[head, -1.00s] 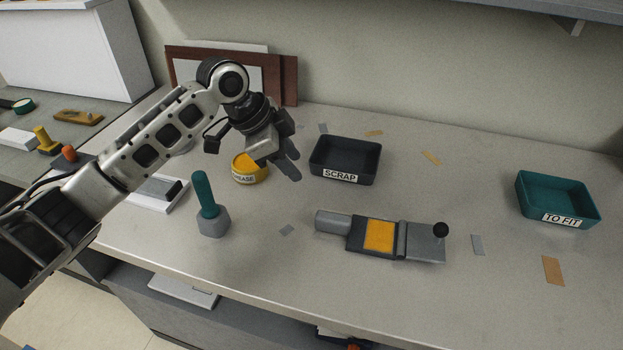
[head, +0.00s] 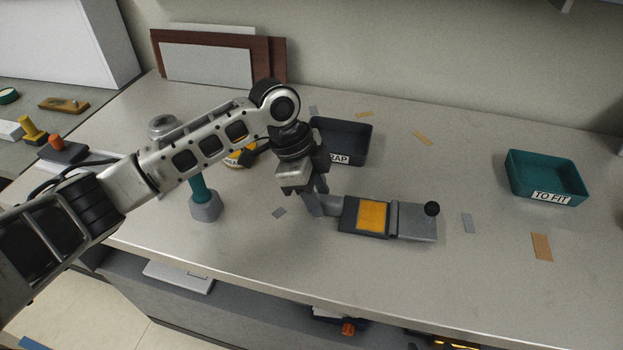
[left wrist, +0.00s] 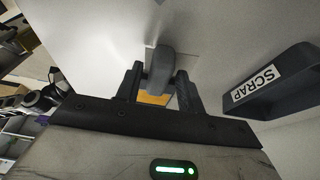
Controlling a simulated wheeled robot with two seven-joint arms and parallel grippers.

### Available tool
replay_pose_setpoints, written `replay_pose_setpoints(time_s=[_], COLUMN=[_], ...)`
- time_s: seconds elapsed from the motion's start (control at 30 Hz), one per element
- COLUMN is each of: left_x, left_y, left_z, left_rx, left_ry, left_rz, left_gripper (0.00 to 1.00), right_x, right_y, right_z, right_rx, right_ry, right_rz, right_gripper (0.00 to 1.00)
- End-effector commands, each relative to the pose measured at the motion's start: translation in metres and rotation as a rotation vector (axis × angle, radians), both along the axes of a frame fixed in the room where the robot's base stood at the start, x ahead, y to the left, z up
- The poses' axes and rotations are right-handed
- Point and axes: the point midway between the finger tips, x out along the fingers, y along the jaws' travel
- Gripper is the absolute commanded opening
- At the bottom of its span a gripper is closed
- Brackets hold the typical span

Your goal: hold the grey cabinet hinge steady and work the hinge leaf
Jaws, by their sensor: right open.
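The grey cabinet hinge (head: 350,218) lies on the bench in the head view, with an orange patch on its dark body. Its hinge leaf (head: 414,224) lies flat at the right end and carries a black ball knob (head: 432,209). A rounded grey grip sticks out at its left end. My left gripper (head: 317,201) is down at that grip, partly covering it. In the left wrist view the gripper (left wrist: 160,80) has one finger on each side of the grip (left wrist: 161,62), with narrow gaps showing. My right gripper is not in view.
A dark SCRAP tray (head: 352,134) stands just behind my left gripper. A teal TO FIT tray (head: 546,176) is at the right. A green-handled tool (head: 205,204) and a yellow tin (head: 238,158) sit near my left arm. The bench right of the hinge is mostly clear.

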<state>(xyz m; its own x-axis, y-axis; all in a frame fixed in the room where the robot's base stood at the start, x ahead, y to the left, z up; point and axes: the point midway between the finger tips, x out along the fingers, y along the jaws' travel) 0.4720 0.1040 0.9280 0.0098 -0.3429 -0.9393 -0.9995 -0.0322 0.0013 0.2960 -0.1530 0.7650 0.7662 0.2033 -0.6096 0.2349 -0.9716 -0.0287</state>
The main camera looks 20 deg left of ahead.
Motion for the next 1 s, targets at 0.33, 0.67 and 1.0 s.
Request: replay_pose_setpoints(time_s=[0.33,0.67,1.0], left_x=[0.0003,0.0008,0.0002], left_y=[-0.0016,-0.0018,-0.0014], left_z=[-0.0052,-0.0043,-0.0068], left_rx=[0.000,-0.002,0.001], left_ry=[-0.002,-0.003,-0.001], left_rz=[0.002,0.001,0.001], left_gripper=[0.12,0.00,0.00], right_x=[0.0000,0.0000,0.0000], right_y=[0.0000,0.0000,0.0000], right_z=[0.0000,0.0001,0.0000], right_rx=[0.000,0.000,0.000], right_ry=[0.000,0.000,0.000], right_rz=[0.000,0.000,0.000], right_gripper=[0.50,0.50,0.50])
